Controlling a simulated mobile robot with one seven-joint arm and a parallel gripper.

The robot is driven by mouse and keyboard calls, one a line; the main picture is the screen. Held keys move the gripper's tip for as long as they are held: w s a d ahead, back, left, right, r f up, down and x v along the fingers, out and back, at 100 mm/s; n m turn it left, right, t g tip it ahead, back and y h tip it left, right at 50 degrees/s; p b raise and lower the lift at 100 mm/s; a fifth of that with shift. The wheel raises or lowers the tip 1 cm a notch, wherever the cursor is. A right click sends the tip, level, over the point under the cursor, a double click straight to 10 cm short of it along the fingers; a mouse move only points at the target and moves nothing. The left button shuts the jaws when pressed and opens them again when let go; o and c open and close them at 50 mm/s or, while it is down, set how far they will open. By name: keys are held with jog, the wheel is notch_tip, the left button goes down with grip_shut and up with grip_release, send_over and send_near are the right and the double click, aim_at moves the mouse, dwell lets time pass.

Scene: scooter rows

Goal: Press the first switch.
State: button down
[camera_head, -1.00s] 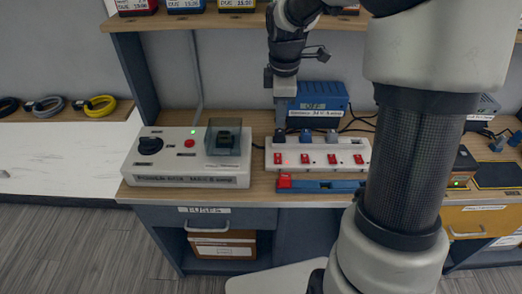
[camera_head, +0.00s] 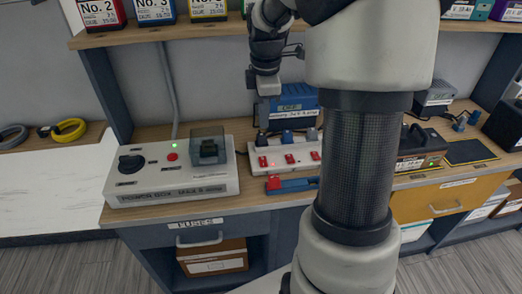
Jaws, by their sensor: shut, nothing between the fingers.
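A white power strip (camera_head: 255,171) lies on the bench. Red switches line its front, and the leftmost visible one (camera_head: 263,161) is the first from the left. Dark and blue plugs (camera_head: 287,137) stand in its sockets behind the switches. My gripper (camera_head: 262,127) points down, shut and empty, near the leftmost plug and above and behind the first switch in the picture. I cannot tell whether its tips touch the plug. My arm hides the right end of the strip.
A grey power box (camera_head: 172,186) with a black knob, red button and clear cover stands left of the strip. A red-and-blue tool (camera_head: 292,184) lies in front of the strip. A blue box (camera_head: 296,100) stands behind. A shelf (camera_head: 170,33) with numbered boxes runs above.

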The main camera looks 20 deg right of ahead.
aim_at(262, 159)
jog(key=f+b, duration=0.1)
jog(key=f, duration=0.3)
jog(key=w+f+b, duration=0.1)
jog(key=f, duration=0.4)
jog(key=f+b, duration=0.1)
jog(key=f, duration=0.4)
jog(key=shift+w+d, duration=0.2)
jog(key=shift+w, duration=0.15)
jog(key=shift+f, duration=0.25)
jog(key=shift+s, duration=0.1)
